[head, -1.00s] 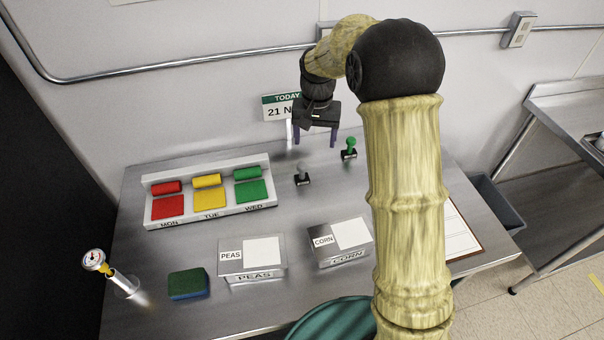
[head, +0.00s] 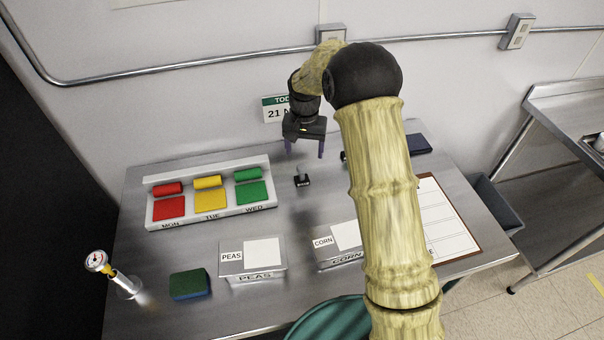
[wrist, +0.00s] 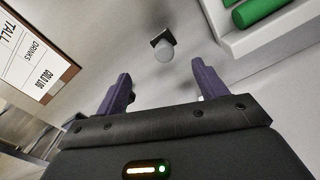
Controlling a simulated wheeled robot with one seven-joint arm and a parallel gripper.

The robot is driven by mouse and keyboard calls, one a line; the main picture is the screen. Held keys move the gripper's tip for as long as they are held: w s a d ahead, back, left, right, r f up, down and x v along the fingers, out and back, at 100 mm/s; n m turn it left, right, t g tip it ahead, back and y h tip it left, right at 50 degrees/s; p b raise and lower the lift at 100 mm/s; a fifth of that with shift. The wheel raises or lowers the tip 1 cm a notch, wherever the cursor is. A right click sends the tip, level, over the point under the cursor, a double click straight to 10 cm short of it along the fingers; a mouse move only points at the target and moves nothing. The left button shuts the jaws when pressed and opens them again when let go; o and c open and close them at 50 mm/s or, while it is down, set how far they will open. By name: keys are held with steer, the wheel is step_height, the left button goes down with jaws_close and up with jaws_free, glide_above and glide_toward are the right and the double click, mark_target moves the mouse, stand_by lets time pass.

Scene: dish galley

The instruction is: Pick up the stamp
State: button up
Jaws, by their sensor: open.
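A stamp (head: 302,178) with a pale grey round handle and a black base stands upright on the steel counter. In the wrist view the same stamp (wrist: 164,52) shows from above, just beyond the fingertips and between their lines. My gripper (head: 305,151) is open and empty. It hangs above and slightly behind the stamp in the head view, apart from it. The purple fingers also show in the wrist view (wrist: 164,80). A second stamp, green-handled in the earlier view, is now almost wholly hidden behind my arm; a dark bit (head: 344,156) shows at the arm's edge.
A tray of coloured rollers and pads (head: 225,207) stands left of the stamp. PEAS (head: 280,266) and CORN (head: 322,257) boxes are in front. A sponge (head: 189,285), gauge (head: 97,261), clipboard (head: 462,247) and dark blue pad (head: 418,144) lie around. Counter around the stamp is clear.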

mark_target(303, 166)
step_height(303, 166, down, 6)
steer(key=shift+f+p, duration=0.2)
steer(key=shift+p, duration=0.4)
steer(key=shift+a+f+p, duration=0.15)
steer(key=shift+f+p, duration=0.3)
steer(key=shift+f, duration=0.1)
steer(key=f+p, duration=0.1)
steer(key=f, duration=0.3)
steer(key=shift+a, duration=0.2)
steer(key=c, duration=1)
